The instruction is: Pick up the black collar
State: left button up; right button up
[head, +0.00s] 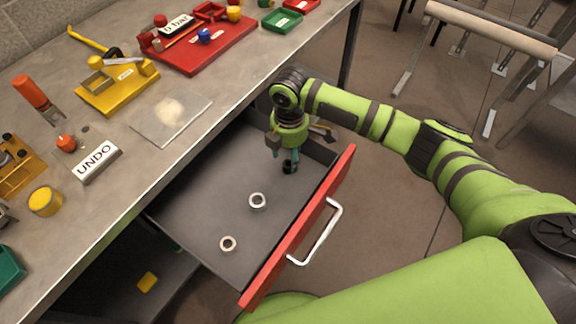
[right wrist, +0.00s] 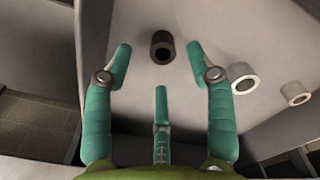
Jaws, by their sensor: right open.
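The black collar (head: 288,168) is a small dark ring in the open drawer, at its far right part in the head view. It also shows in the right wrist view (right wrist: 162,48), standing on the drawer floor with its hole visible. My right gripper (head: 287,160) points down over the collar and partly hides it in the head view. In the right wrist view my right gripper (right wrist: 160,65) is open, with teal fingers spread on both sides of the collar and nothing between them in their grasp. My left gripper is not in view.
Two light collars, one (head: 257,202) near the drawer's middle and one (head: 228,243) nearer the front, lie in the drawer (head: 205,195). The red drawer front (head: 300,230) has a white handle (head: 318,236). A cluttered workbench (head: 120,185) stands left of and above the drawer.

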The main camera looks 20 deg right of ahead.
aim_at(289, 164)
notch_tip(289, 164, down, 4)
jog(key=shift+s+a+r, duration=0.1)
jog(key=shift+s, duration=0.05)
jog(key=shift+f, duration=0.25)
jog(key=shift+c, duration=0.8)
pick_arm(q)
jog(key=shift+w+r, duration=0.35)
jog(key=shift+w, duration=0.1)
pick_arm(e)
grip_shut()
